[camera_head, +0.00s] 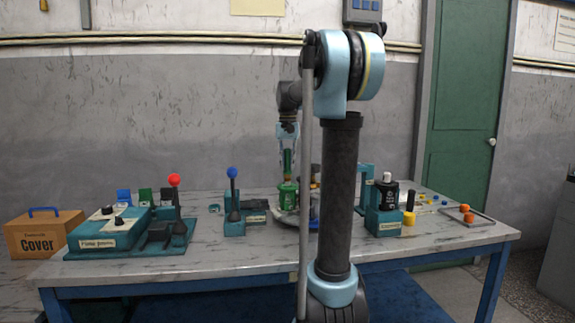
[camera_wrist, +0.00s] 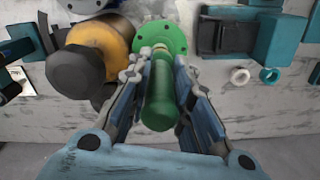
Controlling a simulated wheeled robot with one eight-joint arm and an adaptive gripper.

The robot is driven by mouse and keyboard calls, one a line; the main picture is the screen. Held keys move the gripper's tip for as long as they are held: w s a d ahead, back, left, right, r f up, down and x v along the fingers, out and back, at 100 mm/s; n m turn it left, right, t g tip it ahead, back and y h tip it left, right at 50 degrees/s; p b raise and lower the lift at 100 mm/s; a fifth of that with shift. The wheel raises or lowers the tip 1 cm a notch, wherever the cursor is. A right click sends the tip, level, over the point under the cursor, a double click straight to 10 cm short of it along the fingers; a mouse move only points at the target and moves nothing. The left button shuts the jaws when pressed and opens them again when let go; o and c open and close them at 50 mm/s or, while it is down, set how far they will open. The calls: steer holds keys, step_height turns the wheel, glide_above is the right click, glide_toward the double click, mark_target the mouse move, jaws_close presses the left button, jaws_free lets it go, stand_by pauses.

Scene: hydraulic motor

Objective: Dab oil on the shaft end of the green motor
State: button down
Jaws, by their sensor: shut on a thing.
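The green motor (camera_head: 288,197) stands upright on the table behind my arm. In the wrist view its round green flange with bolt holes (camera_wrist: 172,32) shows just beyond my fingertips. My gripper (camera_wrist: 158,82) is shut on a slim green oiler (camera_wrist: 160,105), one finger on each side of it. In the head view my gripper (camera_head: 288,143) points down, with the green oiler (camera_head: 287,160) upright below it and above the motor. The oiler's tip and the shaft end are hidden, so I cannot tell whether they touch.
A yellow-orange motor with a black end (camera_wrist: 95,50) stands close on the left in the wrist view. Lever stands with a blue knob (camera_head: 232,173) and a red knob (camera_head: 174,180) are on the left. A teal holder with a black bottle (camera_head: 384,198) stands right.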

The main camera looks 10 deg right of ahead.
stand_by(0.3)
steer(key=shift+r, duration=3.5)
